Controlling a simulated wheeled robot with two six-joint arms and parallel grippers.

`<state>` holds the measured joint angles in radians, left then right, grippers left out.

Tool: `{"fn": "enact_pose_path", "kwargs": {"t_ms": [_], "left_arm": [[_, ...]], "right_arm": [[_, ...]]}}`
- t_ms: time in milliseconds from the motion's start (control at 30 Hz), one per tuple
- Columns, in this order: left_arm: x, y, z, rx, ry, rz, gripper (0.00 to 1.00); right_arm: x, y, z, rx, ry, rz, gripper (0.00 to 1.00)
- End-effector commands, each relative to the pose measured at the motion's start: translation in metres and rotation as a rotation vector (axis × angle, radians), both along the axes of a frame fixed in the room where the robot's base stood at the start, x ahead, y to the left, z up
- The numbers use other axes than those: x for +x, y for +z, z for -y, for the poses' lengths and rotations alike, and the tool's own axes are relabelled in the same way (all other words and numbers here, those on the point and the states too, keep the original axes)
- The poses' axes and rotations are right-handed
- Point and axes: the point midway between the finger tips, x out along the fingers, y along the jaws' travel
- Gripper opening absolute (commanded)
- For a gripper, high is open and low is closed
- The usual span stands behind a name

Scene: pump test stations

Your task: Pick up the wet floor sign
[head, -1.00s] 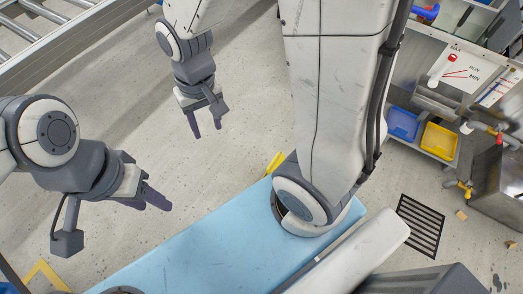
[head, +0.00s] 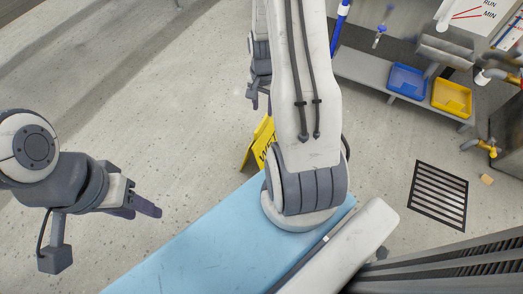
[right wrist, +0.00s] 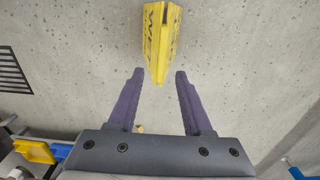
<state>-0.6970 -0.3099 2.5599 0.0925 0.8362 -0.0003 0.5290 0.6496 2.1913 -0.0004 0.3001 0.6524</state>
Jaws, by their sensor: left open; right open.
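The yellow wet floor sign (head: 259,145) stands on the floor in the head view, partly hidden behind my right arm. In the right wrist view the sign (right wrist: 161,38) is at the top middle, with dark lettering on its sides. My right gripper (right wrist: 159,72) is open and empty. The near end of the sign appears between its fingertips in that picture, with no contact visible. In the head view my right gripper (head: 257,98) is partly hidden by my arm, up and left of the sign. My left gripper (head: 147,207) is at the left, away from the sign, with nothing in it.
A low shelf at the right holds a blue tray (head: 407,80) and a yellow tray (head: 451,98). A dark floor drain grate (head: 438,196) lies in front of it, with a small tan block (head: 486,179) beside it. The floor left of the sign is clear.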

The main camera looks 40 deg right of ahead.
Motion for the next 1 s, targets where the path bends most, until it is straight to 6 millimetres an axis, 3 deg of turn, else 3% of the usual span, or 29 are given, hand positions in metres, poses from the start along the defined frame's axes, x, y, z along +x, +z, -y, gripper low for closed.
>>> {"fn": "enact_pose_path", "kwargs": {"t_ms": [200, 467, 767, 1000], "left_arm": [[0.000, -0.022, 0.000, 0.000, 0.000, 0.000, 0.47], [0.000, -0.033, 0.000, 0.000, 0.000, 0.000, 0.47], [0.000, -0.067, 0.000, 0.000, 0.000, 0.000, 0.47], [0.000, -0.068, 0.000, 0.000, 0.000, 0.000, 0.47]], "right_arm": [[0.000, -0.037, -0.001, 0.002, 0.001, -0.003, 0.50], [0.001, -0.055, -0.001, 0.000, 0.002, 0.000, 0.50], [0.002, -0.095, -0.003, 0.001, 0.002, -0.002, 0.50], [0.002, -0.098, -0.003, 0.000, 0.002, 0.000, 0.50]]}}
